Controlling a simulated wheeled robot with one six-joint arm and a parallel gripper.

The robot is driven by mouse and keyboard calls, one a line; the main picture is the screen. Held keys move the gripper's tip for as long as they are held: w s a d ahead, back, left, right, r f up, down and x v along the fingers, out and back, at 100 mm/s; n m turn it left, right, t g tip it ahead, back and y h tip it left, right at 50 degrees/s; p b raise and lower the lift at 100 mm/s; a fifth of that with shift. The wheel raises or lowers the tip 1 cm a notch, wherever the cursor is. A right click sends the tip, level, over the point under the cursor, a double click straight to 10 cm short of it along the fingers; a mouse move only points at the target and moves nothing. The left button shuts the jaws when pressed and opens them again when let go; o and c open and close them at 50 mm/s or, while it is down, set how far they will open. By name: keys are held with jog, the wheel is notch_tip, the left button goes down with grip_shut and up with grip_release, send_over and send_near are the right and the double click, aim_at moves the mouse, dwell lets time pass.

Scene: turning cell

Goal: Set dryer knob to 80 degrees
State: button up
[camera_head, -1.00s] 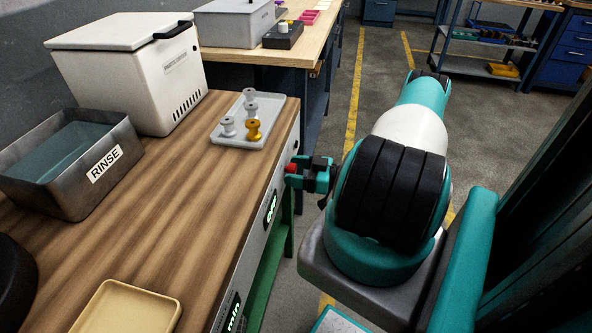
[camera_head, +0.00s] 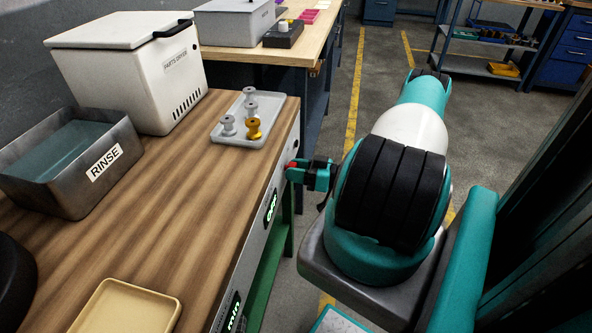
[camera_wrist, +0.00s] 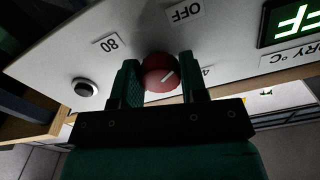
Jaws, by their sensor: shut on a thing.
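The red dryer knob (camera_wrist: 161,73) sits on the pale front panel (camera_wrist: 225,45) between my gripper's two fingers. Its short white mark slants toward the upper right in the wrist view. An "80" label (camera_wrist: 108,43) is left of the knob, an "OFF" label (camera_wrist: 184,12) is above it, and a label starting with "4" (camera_wrist: 207,72) is partly hidden by the right finger. My gripper (camera_head: 292,170) is shut on the knob at the bench's front edge; it also shows in the wrist view (camera_wrist: 162,75). The lit green display (camera_wrist: 293,20) is cut off, showing "FF".
A black round button (camera_wrist: 85,88) is near the left finger. The white parts dryer (camera_head: 125,75), the rinse tank (camera_head: 75,165) and a grey tray (camera_head: 225,133) with several spools stand on the bench. Open floor lies beyond my arm.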

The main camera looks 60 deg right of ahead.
jog(key=n+b, duration=0.3)
jog(key=n, duration=1.8)
jog(key=shift+d, duration=0.15)
dwell(2.7)
jog(key=shift+m, duration=0.3)
jog(key=o, duration=0.9)
jog(key=shift+r, duration=0.1)
